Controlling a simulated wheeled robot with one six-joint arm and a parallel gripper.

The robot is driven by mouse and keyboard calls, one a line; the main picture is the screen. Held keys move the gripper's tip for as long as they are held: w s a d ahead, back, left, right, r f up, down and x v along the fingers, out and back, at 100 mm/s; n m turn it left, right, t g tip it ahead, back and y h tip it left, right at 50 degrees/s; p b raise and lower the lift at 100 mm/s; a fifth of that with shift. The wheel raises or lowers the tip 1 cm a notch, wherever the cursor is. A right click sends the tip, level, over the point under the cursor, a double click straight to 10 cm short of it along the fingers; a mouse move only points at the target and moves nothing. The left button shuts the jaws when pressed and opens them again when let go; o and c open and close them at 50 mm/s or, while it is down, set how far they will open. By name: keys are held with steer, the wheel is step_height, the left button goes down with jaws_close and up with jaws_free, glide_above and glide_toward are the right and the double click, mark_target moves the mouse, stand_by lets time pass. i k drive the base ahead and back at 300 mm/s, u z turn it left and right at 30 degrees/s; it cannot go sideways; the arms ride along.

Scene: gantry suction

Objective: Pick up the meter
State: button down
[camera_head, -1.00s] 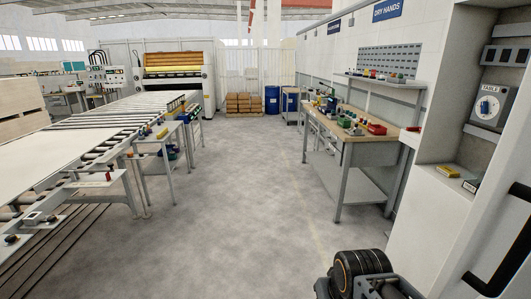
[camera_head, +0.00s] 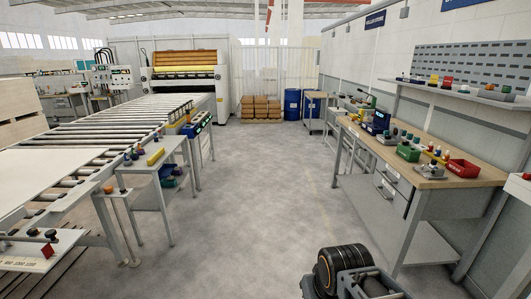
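I cannot pick out the meter with certainty. Small items stand on the wooden-topped workbench (camera_head: 440,172) at right, among them a dark blue boxy device (camera_head: 377,122), a green bin (camera_head: 408,152) and a red bin (camera_head: 462,168). They are too small to tell whether one is a meter. Part of my own arm (camera_head: 342,270), a black rounded joint, shows at the bottom right. My gripper is outside the view.
A roller conveyor (camera_head: 95,140) runs along the left, with a small grey side table (camera_head: 150,165) beside it. Blue drums (camera_head: 292,103) and stacked brown boxes (camera_head: 262,107) stand at the back. The grey floor (camera_head: 235,210) between conveyor and workbench is clear.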

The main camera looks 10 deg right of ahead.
mark_target(362, 111)
steer(key=z, duration=0.35)
steer(key=i, duration=2.3)
steer(key=z, duration=0.65)
steer(key=i, duration=0.9)
steer(key=u, duration=0.45)
steer(key=i, duration=1)
steer(key=u, duration=0.75)
steer(key=i, duration=1.7)
steer(key=z, duration=0.9)
steer(key=i, duration=0.9)
steer(key=z, duration=0.95)
